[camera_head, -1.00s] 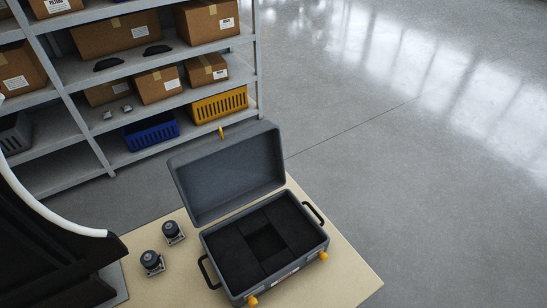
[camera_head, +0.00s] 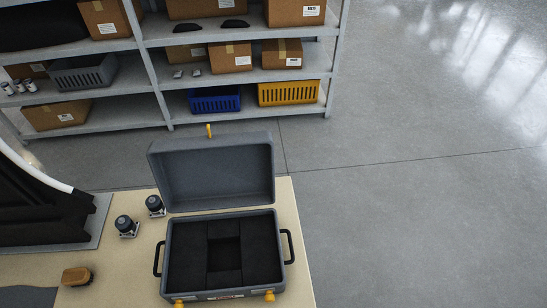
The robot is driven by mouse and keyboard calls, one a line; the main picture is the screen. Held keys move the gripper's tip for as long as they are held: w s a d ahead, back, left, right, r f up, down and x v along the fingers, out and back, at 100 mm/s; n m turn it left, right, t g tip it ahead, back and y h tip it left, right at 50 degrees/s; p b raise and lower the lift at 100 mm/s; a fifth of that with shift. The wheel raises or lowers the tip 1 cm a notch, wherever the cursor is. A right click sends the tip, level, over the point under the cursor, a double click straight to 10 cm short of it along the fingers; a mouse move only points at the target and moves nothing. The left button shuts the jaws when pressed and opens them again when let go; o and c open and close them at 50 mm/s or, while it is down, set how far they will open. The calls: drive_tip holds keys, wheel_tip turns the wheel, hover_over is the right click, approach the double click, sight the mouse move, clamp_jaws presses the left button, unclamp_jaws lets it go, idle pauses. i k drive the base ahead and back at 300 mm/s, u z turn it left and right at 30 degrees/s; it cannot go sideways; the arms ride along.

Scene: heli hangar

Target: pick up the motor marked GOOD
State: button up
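Two small dark motors with light square bases stand on the beige table (camera_head: 120,284). One motor (camera_head: 126,226) is nearer and to the left; the other motor (camera_head: 155,206) is behind it and to the right, close to the case. Any marking such as GOOD is too small to read on either. An open grey case (camera_head: 222,262) with black foam inside stands to their right, its lid (camera_head: 212,172) raised at the back. The square slot in the foam looks empty. My gripper does not show in this view.
A brown-topped brush-like object (camera_head: 77,276) lies at the table's front left. A large black object (camera_head: 40,205) stands on a grey mat at left. Shelves with cardboard boxes, a blue bin (camera_head: 214,99) and a yellow bin (camera_head: 289,93) stand behind. Floor at right is clear.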

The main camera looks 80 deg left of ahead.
sight(156, 207)
drive_tip(key=i, duration=1.7)
drive_tip(key=u, duration=3.25)
drive_tip(key=i, duration=3.9)
drive_tip(key=u, duration=2.35)
